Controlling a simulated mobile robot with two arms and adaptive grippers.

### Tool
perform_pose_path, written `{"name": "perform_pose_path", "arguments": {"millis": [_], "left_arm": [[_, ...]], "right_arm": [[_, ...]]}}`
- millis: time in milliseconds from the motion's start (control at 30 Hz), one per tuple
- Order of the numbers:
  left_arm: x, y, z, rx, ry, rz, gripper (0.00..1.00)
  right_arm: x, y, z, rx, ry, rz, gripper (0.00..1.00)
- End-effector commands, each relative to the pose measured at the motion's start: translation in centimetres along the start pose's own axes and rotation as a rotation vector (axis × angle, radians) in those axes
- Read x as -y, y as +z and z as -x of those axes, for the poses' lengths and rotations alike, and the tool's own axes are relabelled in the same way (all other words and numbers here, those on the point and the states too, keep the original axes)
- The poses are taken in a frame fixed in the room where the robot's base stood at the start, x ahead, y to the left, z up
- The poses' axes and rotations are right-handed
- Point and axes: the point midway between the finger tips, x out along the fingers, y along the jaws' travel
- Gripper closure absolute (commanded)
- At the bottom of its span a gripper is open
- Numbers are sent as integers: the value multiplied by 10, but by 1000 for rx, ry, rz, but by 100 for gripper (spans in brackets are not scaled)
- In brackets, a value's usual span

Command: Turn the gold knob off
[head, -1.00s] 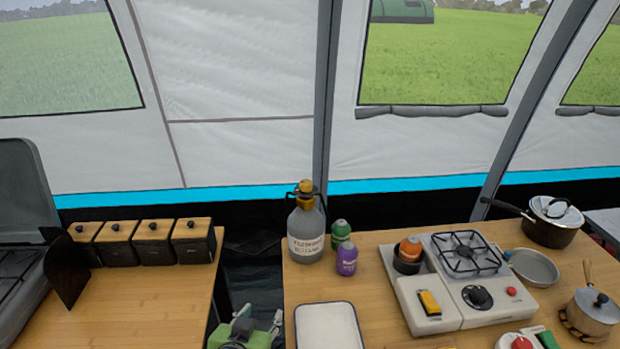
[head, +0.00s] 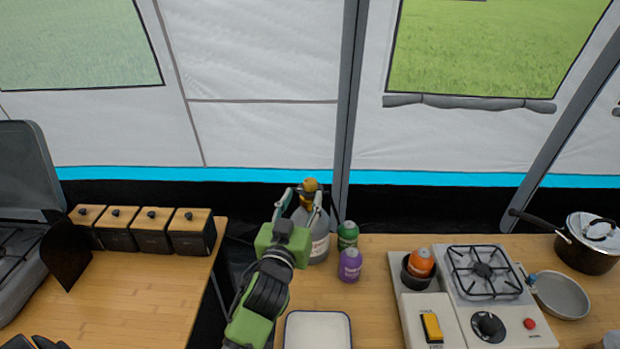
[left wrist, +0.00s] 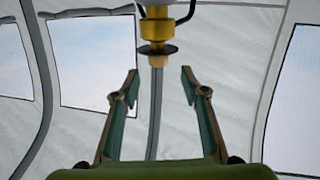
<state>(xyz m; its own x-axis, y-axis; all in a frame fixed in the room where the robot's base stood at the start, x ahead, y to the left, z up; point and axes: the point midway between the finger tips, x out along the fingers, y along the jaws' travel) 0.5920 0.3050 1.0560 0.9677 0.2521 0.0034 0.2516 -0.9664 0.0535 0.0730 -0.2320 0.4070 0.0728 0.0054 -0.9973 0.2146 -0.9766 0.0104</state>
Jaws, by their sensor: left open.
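The gold knob (head: 311,185) sits on top of a grey bottle (head: 321,249) with a white label, at the left back of the right table. The knob's gold stem and dark disc (left wrist: 157,49) show in the left wrist view, above and between the fingertips. My left gripper (head: 304,195) is open, its green-and-grey fingers raised around the bottle's top in the head view. In the left wrist view the open fingers (left wrist: 161,75) have nothing between their pads, with the gold part just beyond the tips. My right gripper does not show.
Green (head: 348,235) and purple (head: 349,265) canisters stand just right of the bottle. A white tray (head: 318,314) lies in front. A camping stove (head: 450,315) with an orange canister (head: 420,262) is to the right. Several black boxes (head: 151,232) stand on the left table.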

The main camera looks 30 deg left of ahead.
Motion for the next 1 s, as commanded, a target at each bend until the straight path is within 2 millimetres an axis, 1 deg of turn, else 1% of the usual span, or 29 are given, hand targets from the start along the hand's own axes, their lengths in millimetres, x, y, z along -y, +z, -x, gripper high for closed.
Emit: {"name": "perform_pose_path", "arguments": {"millis": [33,133,200,300,400,600,867,900,967,1000], "left_arm": [[0,-2,-11,0,0,-1,59],[0,-2,-30,-1,0,-1,59],[0,-2,-41,-1,0,-1,59],[0,-1,-55,1,0,0,59],[-1,-1,-65,0,1,1,59],[0,0,-74,1,0,0,59],[0,1,-74,1,0,1,59],[0,1,-74,1,0,1,70],[0,1,-74,1,0,1,85],[0,1,-74,1,0,1,96]], "right_arm": [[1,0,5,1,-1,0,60],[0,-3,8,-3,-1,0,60],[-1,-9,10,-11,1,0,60],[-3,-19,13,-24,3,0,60],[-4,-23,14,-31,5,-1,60],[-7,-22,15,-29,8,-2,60],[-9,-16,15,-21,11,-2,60],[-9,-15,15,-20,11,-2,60],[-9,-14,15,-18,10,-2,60],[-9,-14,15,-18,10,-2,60]]}}
